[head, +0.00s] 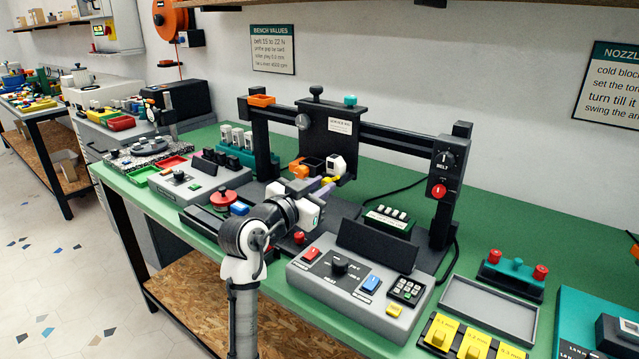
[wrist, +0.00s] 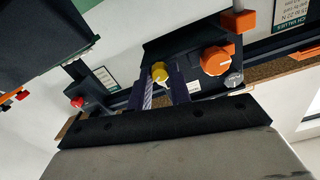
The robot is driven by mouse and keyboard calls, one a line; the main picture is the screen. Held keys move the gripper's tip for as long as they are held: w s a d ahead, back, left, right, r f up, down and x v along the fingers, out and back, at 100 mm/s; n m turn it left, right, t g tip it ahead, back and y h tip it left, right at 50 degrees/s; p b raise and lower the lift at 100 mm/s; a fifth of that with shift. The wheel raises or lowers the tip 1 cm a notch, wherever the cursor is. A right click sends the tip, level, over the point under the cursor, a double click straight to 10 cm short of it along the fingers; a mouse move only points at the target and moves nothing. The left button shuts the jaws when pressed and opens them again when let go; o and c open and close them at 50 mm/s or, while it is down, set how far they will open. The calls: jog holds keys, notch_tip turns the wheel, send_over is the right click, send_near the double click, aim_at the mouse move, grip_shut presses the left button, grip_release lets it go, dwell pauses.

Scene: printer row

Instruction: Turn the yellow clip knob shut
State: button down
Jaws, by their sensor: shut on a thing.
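The yellow clip knob (wrist: 160,72) sits on the dark print head plate (wrist: 190,48) in the wrist view. My gripper (wrist: 162,84) has its two dark fingers on either side of the knob and is shut on it. In the head view the knob (head: 328,181) is a small yellow patch at the tips of my gripper (head: 325,184), partly hidden by the fingers. The clip itself cannot be made out.
A larger orange knob (wrist: 216,60) and a small grey knob (wrist: 234,79) sit close to the right of the yellow knob. The black gantry frame (head: 375,131) surrounds the head. A grey control panel (head: 350,285) stands in front, near my arm.

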jog(key=n+p, duration=0.4)
jog(key=n, duration=0.2)
jog(key=shift+r, duration=0.15)
jog(key=shift+n+p, duration=1.6)
jog(key=shift+n, duration=0.9)
jog(key=c, duration=1.3)
grip_release()
jog(key=b+v, duration=0.3)
jog(key=v, duration=1.1)
